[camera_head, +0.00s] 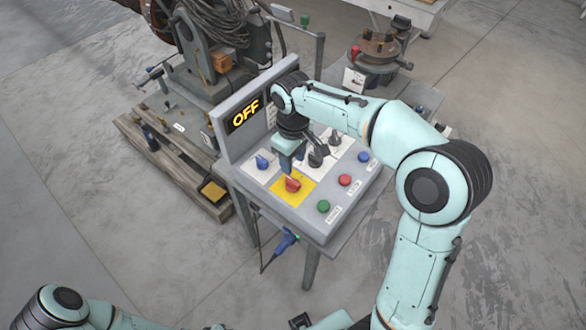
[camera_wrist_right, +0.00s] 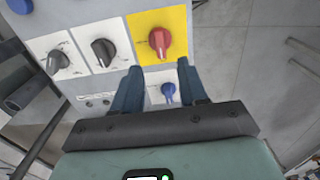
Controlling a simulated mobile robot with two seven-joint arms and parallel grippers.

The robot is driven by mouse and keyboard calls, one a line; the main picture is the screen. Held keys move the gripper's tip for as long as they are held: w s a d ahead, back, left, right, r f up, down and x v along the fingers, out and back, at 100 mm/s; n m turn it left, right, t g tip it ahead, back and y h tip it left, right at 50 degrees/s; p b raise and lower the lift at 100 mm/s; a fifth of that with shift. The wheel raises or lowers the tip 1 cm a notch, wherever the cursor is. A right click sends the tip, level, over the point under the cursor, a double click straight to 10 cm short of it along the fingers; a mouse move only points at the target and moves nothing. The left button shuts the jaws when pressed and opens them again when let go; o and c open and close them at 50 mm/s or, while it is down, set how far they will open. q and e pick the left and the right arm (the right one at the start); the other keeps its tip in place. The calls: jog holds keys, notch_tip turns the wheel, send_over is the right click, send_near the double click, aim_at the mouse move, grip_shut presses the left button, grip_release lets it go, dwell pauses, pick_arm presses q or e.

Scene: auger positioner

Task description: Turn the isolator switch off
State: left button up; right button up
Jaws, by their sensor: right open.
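The isolator switch appears to be the red rotary knob (camera_head: 292,184) on a yellow plate (camera_head: 284,198) of the grey control panel. In the right wrist view the red knob (camera_wrist_right: 160,40) lies just beyond the fingertips, its grip bar roughly upright in the picture. My right gripper (camera_head: 291,160) points down over the panel beside the red knob. In the wrist view its two fingers (camera_wrist_right: 158,78) are apart, with a blue knob (camera_wrist_right: 168,92) seen between them. It holds nothing. My left arm shows at the lower left; its gripper cannot be made out.
A display (camera_head: 245,116) on the panel's upright back reads OFF. Black knobs (camera_head: 315,158) stand close to my right gripper. Green (camera_head: 323,206), red (camera_head: 345,180) and blue (camera_head: 363,157) buttons line the front. A blue-handled tool (camera_head: 286,240) hangs below the panel.

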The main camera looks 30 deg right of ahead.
notch_tip(320, 180, up, 4)
jog(key=shift+r, duration=0.2)
dwell(0.5)
